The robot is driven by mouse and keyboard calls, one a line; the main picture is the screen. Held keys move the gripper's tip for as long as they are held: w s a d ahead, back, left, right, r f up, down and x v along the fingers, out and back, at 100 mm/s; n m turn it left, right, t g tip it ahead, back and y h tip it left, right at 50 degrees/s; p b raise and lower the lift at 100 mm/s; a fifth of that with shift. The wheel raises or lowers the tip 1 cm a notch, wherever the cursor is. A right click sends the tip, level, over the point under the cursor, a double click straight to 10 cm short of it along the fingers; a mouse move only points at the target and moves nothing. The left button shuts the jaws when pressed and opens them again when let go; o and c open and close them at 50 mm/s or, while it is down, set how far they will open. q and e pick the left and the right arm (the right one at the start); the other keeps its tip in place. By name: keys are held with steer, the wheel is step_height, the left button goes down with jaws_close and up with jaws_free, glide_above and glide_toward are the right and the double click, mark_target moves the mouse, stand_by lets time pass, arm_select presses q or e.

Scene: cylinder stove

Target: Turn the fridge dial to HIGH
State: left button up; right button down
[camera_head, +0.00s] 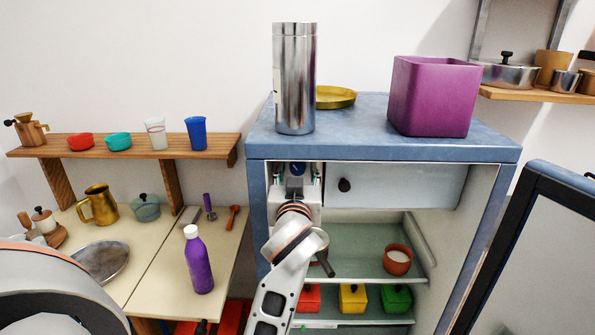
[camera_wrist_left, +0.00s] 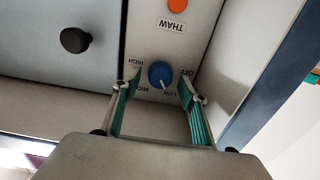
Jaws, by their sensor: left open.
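The fridge (camera_head: 381,147) is blue, with its front open. Its blue dial (camera_wrist_left: 161,74) sits on a pale panel inside at the top, and shows in the head view (camera_head: 297,168) just beyond my gripper. In the left wrist view, labels HIGH, MID, LOW and OFF surround the dial. Its white mark points roughly toward LOW. My left gripper (camera_head: 298,178) is open, and in the left wrist view its teal-padded fingers (camera_wrist_left: 160,84) stand one on each side of the dial with gaps showing. I cannot tell how deep the fingertips reach. My right gripper is not in view.
An orange THAW button (camera_wrist_left: 178,5) and a black knob (camera_wrist_left: 75,40) are near the dial. The open fridge door (camera_head: 540,250) stands at the right. A steel cylinder (camera_head: 295,80) and a purple bin (camera_head: 433,97) stand on top. A red bowl (camera_head: 398,262) sits on a shelf.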

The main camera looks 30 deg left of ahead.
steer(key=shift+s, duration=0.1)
arm_select(q)
steer(key=c, duration=1.1)
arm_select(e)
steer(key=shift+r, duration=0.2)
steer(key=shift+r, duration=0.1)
